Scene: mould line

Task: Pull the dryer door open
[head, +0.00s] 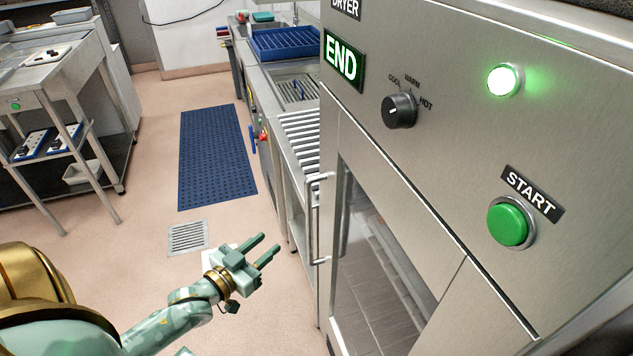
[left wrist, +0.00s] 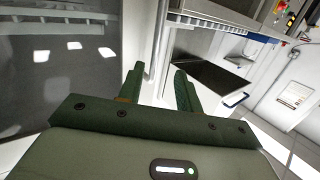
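The dryer (head: 440,150) is the steel cabinet on the right of the head view. Its door (head: 385,270) has a large window and looks shut. A vertical bar handle (head: 316,225) stands on the door's left edge. My left gripper (head: 270,246) is open and empty, to the left of the handle and apart from it, with its fingers pointing towards the door. In the left wrist view a grey vertical bar (left wrist: 152,45), seemingly the handle, shows just beyond the open fingers (left wrist: 158,80). Dark door glass (left wrist: 60,65) fills the left there. My right gripper is not in view.
The dryer panel has a lit END sign (head: 343,62), a dial (head: 399,111), a green lamp (head: 504,80) and a green START button (head: 508,224). A roller counter (head: 300,140) adjoins the dryer. Floor around the blue mat (head: 215,155) is clear. A steel table (head: 60,75) stands far left.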

